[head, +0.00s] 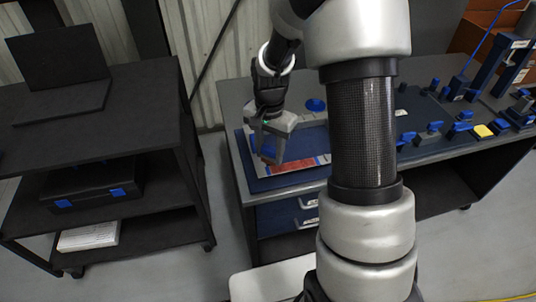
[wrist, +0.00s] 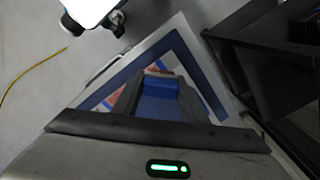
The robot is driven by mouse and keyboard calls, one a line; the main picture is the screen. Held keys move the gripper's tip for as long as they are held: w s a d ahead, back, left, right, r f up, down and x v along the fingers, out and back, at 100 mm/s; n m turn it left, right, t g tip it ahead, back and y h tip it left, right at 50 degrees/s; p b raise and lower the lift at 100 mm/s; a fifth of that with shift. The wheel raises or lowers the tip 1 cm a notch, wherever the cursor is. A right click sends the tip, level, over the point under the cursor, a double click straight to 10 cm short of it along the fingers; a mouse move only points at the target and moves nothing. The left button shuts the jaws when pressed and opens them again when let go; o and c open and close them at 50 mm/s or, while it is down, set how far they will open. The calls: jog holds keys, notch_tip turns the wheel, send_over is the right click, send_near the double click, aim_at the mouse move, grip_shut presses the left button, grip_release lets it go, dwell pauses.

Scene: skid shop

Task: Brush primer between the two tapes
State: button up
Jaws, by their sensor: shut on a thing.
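My gripper (head: 269,140) is shut on a blue brush (head: 268,154), low over the left end of the workbench. In the wrist view the blue brush (wrist: 159,100) sits between the fingers, with a tan edge at its far end. Below is a pale panel with a reddish strip (head: 295,166), also seen in the wrist view (wrist: 125,98). The other tape is hard to make out behind the gripper. Whether the bristles touch the panel I cannot tell.
A round blue object (head: 315,105) lies on the bench (head: 232,97) behind the panel. A black cart (head: 150,120) with a laptop (head: 60,75) stands left, beyond a gap.

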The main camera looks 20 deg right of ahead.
jog(key=shift+r+p, duration=1.1)
jog(key=shift+r, duration=0.85)
jog(key=shift+f, duration=0.1)
